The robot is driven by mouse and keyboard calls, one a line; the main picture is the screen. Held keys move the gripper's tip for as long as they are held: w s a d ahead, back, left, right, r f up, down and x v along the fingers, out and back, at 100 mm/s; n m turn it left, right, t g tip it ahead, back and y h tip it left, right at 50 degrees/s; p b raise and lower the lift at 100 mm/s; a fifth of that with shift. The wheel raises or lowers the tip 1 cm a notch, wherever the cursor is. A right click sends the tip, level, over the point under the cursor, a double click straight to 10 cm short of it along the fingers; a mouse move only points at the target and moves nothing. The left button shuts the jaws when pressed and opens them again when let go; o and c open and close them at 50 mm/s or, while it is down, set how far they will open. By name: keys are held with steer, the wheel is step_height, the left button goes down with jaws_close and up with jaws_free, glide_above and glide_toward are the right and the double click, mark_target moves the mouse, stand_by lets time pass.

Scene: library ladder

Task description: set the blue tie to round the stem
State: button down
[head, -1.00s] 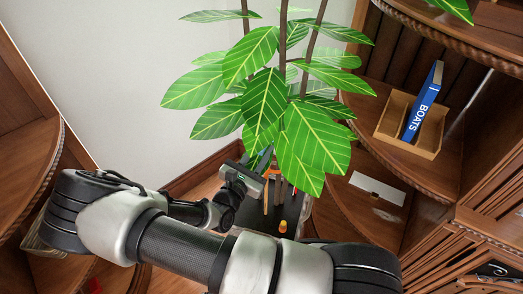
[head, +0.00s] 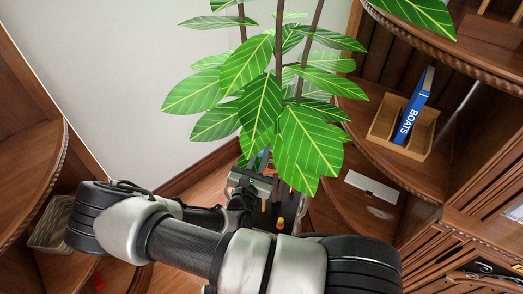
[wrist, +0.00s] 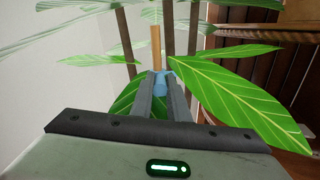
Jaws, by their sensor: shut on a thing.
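My gripper (wrist: 160,97) is shut on the blue tie (wrist: 162,80), which shows as a small light-blue piece between the fingertips in the wrist view. A thin tan stake (wrist: 156,46) rises just beyond the tie. The plant's brown stems (wrist: 168,32) stand near it, one to the left and others to the right. I cannot tell whether the tie touches or goes round any stem. In the head view my gripper (head: 262,166) is low among the plant's leaves (head: 262,105), which partly hide the fingertips and the lower stems.
A dark planter (head: 268,214) with a small orange-yellow object (head: 280,223) is below the leaves. A blue book (head: 412,105) stands in a wooden holder (head: 425,143) on the right shelf. A white card (head: 372,187) lies lower. A basket (head: 52,222) sits at left.

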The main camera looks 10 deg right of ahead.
steer(key=c, duration=1.7)
jaws_free()
steer(key=p+v, duration=0.1)
steer(key=v, duration=1.6)
steer(key=shift+s+a, duration=0.1)
steer(key=shift+s, duration=0.1)
